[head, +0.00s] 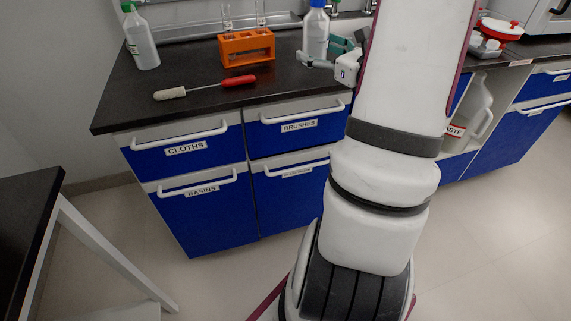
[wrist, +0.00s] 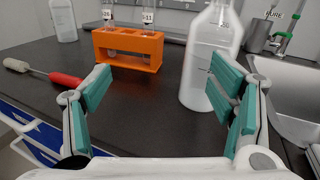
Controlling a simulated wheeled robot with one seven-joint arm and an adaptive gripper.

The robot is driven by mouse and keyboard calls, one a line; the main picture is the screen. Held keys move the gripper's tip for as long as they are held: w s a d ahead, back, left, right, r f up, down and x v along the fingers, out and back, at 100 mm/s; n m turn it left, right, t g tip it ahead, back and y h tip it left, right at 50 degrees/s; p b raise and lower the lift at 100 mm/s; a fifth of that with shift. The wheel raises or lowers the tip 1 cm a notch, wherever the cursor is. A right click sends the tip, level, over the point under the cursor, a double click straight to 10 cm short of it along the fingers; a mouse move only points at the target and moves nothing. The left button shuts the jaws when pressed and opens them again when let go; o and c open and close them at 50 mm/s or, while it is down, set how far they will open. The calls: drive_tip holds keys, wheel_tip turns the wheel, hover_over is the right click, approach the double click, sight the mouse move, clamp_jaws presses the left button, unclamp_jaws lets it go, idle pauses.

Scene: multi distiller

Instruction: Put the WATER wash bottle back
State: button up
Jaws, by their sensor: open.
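A white bottle with a blue cap (head: 316,34) stands upright on the dark counter; its white body also shows in the wrist view (wrist: 208,62). A second white bottle with a green cap (head: 141,40) stands at the counter's left; part of it shows in the wrist view (wrist: 63,20). I cannot read which one is marked WATER. My gripper (head: 325,58) is open and empty, low over the counter beside the blue-capped bottle. In the wrist view its teal-padded fingers (wrist: 162,90) are spread wide, with that bottle just beyond and close to the right finger.
An orange rack (head: 246,48) with glass tubes stands left of the blue-capped bottle. A red-handled brush (head: 205,88) lies near the front edge. A sink (wrist: 285,92) is at the right in the wrist view. Labelled blue drawers (head: 190,146) are below the counter.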

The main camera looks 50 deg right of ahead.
drive_tip(key=w+a+r+n+y, duration=0.2)
drive_tip(key=w+a+n+y, duration=0.15)
drive_tip(key=a, duration=0.35)
drive_tip(key=w+a+r+n+y, duration=0.2)
drive_tip(key=a+n+y, duration=0.2)
drive_tip(key=a, duration=0.3)
drive_tip(key=s+a+n+g+y, duration=0.3)
drive_tip(key=a+n+g, duration=0.25)
drive_tip(key=a, duration=0.55)
drive_tip(key=s+a+n+g+y, duration=0.2)
drive_tip(key=a+n+g+y, duration=0.3)
drive_tip(key=a, duration=0.6)
drive_tip(key=s+a+f+n+g+h, duration=0.1)
drive_tip(key=s+a+n+g+h, duration=0.15)
drive_tip(key=s+a+n, duration=0.35)
drive_tip(key=s+a+f+n+g+h, duration=0.2)
drive_tip(key=s+n+g, duration=0.25)
drive_tip(key=s, duration=0.25)
drive_tip(key=s+d+f+n+h, duration=0.1)
drive_tip(key=s+d+n+h, duration=0.6)
drive_tip(key=s+n, duration=0.1)
drive_tip(key=shift+f+n+t+h, duration=0.3)
drive_tip(key=shift+n+t+h, duration=0.05)
drive_tip(key=shift+n+h, duration=0.1)
